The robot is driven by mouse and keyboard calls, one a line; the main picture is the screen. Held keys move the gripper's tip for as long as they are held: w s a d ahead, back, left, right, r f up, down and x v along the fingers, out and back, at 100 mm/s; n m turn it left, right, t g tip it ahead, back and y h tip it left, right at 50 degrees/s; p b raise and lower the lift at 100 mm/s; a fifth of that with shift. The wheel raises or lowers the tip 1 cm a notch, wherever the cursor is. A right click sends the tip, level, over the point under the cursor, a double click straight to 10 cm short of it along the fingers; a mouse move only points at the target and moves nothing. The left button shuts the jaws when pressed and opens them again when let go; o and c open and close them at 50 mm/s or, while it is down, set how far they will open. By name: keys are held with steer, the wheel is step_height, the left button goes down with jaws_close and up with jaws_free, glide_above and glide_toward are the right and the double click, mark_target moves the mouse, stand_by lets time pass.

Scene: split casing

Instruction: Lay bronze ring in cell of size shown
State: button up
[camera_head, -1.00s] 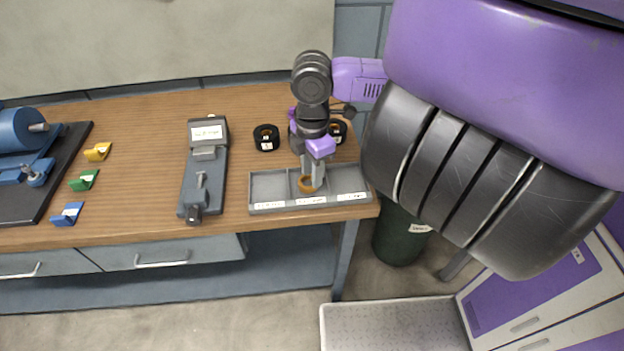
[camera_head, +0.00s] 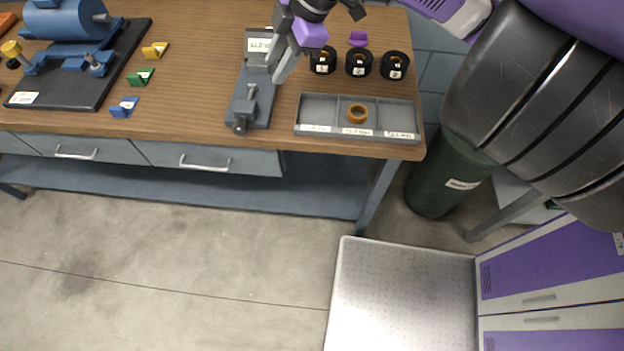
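The bronze ring (camera_head: 357,113) lies in the middle cell of the grey tray (camera_head: 309,128). The tray has three cells in a row, each with a label on its front edge that is too small to read. My gripper (camera_head: 281,76) is up and to the left of the tray, over the grey measuring fixture (camera_head: 247,99), apart from the ring. Its fingers look close together and hold nothing I can see; the angle hides whether there is a gap between them.
Black numbered holders (camera_head: 359,63) stand in a row behind the tray, with a purple block (camera_head: 358,39) behind them. Yellow, green and blue blocks (camera_head: 140,77) stand left, beside a blue machine (camera_head: 70,22). A dark green bin (camera_head: 446,178) stands below the right table end.

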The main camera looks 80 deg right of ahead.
steer(key=w+a+r+m+t+y, duration=0.1)
steer(key=w+a+r+m+t, duration=0.2)
steer(key=w+a+r+t, duration=0.55)
steer(key=w+a+r+m+t+y, duration=0.25)
steer(key=w+a+r+t, duration=0.35)
steer(key=w+a+r, duration=0.5)
steer(key=s+a+f+m+g+h, duration=0.1)
steer(key=s+a+f+m+h, duration=0.3)
steer(key=f, duration=0.6)
steer(key=s+a+f+m+g+h, duration=0.25)
steer(key=s+a+f+m, duration=0.3)
steer(key=f, duration=0.55)
steer(key=s+f+n+y, duration=0.1)
steer(key=s+f+n, duration=0.2)
steer(key=s, duration=0.7)
steer(key=s+f+n+g+y, duration=0.1)
steer(key=s+f+n, duration=0.2)
steer(key=s, duration=0.8)
steer(key=shift+s+n+g+y, duration=0.3)
steer(key=shift+n+y, duration=0.1)
steer(key=shift+n, duration=0.7)
